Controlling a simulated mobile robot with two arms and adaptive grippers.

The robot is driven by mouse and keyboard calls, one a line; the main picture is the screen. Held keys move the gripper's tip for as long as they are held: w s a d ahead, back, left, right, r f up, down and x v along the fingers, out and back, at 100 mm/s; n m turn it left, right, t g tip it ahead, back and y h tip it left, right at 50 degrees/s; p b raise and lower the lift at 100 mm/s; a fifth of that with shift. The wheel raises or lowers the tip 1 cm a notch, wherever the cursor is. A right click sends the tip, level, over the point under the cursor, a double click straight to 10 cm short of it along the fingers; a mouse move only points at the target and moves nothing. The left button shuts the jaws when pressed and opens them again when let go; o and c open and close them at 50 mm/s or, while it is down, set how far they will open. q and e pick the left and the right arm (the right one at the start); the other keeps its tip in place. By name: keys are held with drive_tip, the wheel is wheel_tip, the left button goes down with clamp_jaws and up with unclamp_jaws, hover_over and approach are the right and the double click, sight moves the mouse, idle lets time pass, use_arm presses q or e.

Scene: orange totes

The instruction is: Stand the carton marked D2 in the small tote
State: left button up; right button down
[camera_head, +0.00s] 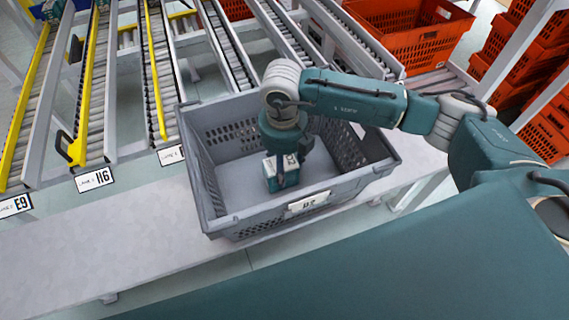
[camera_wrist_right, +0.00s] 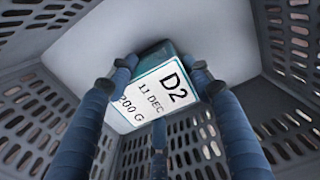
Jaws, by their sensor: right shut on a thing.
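The carton marked D2 (camera_head: 270,168) is teal with a white label and is inside the grey small tote (camera_head: 222,221). In the right wrist view, the carton (camera_wrist_right: 155,98) shows its label with D2, 11 DEC and 200 G. My right gripper (camera_head: 284,165) reaches down into the tote. Its blue fingers (camera_wrist_right: 160,85) are shut around the carton. The carton looks roughly upright, near the tote floor; I cannot tell whether it touches the floor. My left gripper is not in view.
The tote stands on a pale bench (camera_head: 130,240) and has perforated walls around the gripper. Roller lanes (camera_head: 160,75) with yellow rails lie behind it. Orange totes (camera_head: 415,35) are at the back right. The tote floor left of the carton is bare.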

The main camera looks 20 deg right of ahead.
drive_tip(key=shift+f+b, duration=0.25)
drive_tip(key=shift+b, duration=0.05)
drive_tip(key=c, duration=0.8)
unclamp_jaws()
drive_tip(key=shift+r+p, duration=0.5)
drive_tip(key=shift+p, duration=0.05)
wheel_tip(320, 180, up, 10)
drive_tip(key=b, duration=0.2)
drive_tip(key=shift+w+a+r+b, duration=0.1)
drive_tip(key=shift+a+r+b, duration=0.05)
drive_tip(key=shift+r+b, duration=0.15)
drive_tip(key=shift+r, duration=0.5)
